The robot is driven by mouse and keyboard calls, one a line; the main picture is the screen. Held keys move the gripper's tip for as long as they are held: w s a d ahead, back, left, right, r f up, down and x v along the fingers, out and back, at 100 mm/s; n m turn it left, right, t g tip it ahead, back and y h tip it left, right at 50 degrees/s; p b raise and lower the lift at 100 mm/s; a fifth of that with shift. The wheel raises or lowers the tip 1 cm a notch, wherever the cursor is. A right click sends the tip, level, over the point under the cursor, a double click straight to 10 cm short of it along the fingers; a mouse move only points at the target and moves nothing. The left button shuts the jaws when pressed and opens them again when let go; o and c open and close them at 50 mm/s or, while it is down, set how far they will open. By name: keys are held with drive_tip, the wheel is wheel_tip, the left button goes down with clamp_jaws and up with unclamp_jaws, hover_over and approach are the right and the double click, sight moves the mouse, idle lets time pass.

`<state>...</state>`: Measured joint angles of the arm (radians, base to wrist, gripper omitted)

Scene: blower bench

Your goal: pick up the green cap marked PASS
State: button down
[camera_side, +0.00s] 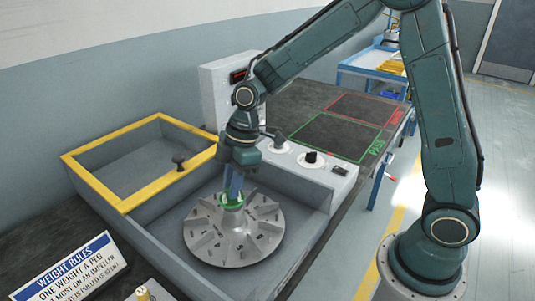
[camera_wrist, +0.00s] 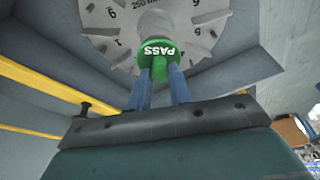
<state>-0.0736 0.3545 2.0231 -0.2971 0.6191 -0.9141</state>
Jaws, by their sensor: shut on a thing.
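The green cap (camera_wrist: 157,55) marked PASS shows in the wrist view, at the hub of the grey numbered impeller (camera_wrist: 110,18). In the side view the green cap (camera_side: 232,203) sits at the top of the hub of the impeller (camera_side: 237,238). My gripper (camera_side: 233,190) points down from above, its blue fingers shut on the cap. In the wrist view my gripper (camera_wrist: 161,75) has one finger on each side of the cap's stem. I cannot tell whether the cap touches the hub.
A yellow-rimmed bin (camera_side: 122,205) with a dark peg (camera_side: 179,162) stands left of the impeller. A control panel (camera_side: 310,172) with knobs stands behind it. Red (camera_side: 365,107) and green (camera_side: 330,137) outlined areas on the bench are empty. A "WEIGHT RULES" sign (camera_side: 68,268) stands front left.

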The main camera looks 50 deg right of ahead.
wheel_tip(320, 180, up, 18)
idle(0.5)
drive_tip(key=shift+d, duration=0.1)
idle(0.5)
